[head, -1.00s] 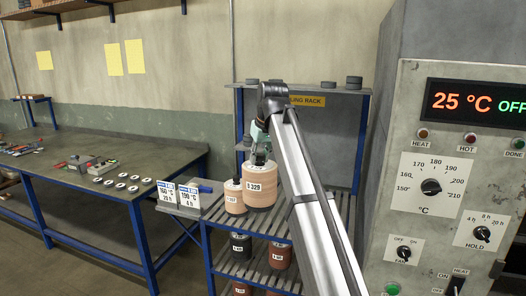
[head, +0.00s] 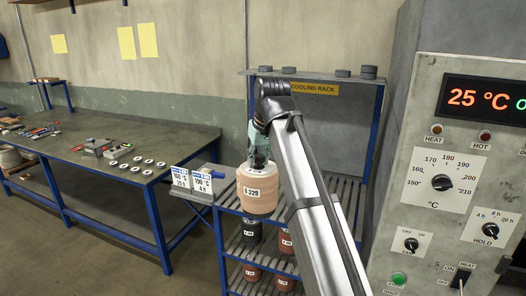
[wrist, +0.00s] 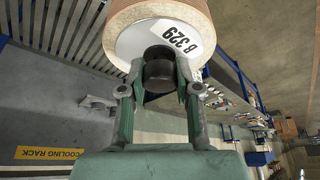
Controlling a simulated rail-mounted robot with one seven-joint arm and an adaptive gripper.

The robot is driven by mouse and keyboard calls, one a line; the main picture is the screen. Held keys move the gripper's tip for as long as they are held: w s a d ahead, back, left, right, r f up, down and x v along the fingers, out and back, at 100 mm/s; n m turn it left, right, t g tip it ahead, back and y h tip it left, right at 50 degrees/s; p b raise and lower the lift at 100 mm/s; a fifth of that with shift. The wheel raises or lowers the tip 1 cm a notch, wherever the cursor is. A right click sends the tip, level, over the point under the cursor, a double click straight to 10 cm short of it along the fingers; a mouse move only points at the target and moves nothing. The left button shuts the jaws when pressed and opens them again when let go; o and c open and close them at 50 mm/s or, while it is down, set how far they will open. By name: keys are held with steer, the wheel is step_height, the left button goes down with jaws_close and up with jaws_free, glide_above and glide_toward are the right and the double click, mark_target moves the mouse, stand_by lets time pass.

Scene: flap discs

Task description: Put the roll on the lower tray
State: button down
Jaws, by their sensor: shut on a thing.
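The roll (head: 257,192) is a pale tan cylinder with a white label reading B 329. My gripper (head: 257,160) is above it, with the roll hanging upright below. In the wrist view my gripper (wrist: 160,80) is shut on the dark core end at the roll's centre, and the roll (wrist: 192,14) also shows its pale rim and label. In the head view the roll is in front of the cooling rack's (head: 365,195) upper slatted shelf; I cannot tell its gap to the slats. Which surface is the lower tray is not clear.
Several dark and reddish rolls (head: 251,232) stand on the rack's lower shelves. A workbench (head: 170,140) with tools and discs is at left; another pale roll (head: 10,158) sits at its lower left. Sign cards (head: 200,182) stand beside the rack. A control panel (head: 440,215) is at right.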

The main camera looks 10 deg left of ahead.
mark_target(249, 173)
steer(key=shift+s+a+r+p, duration=0.15)
steer(key=shift+s+p, duration=0.15)
steer(key=shift+s, duration=0.6)
steer(key=shift+s+a+r+p, duration=0.15)
steer(key=shift+s+p, duration=0.1)
steer(key=shift+s, duration=0.65)
steer(key=shift+s+a+r+p, duration=0.15)
steer(key=shift+s+p, duration=0.15)
steer(key=shift+s, duration=0.6)
steer(key=shift+f, duration=0.1)
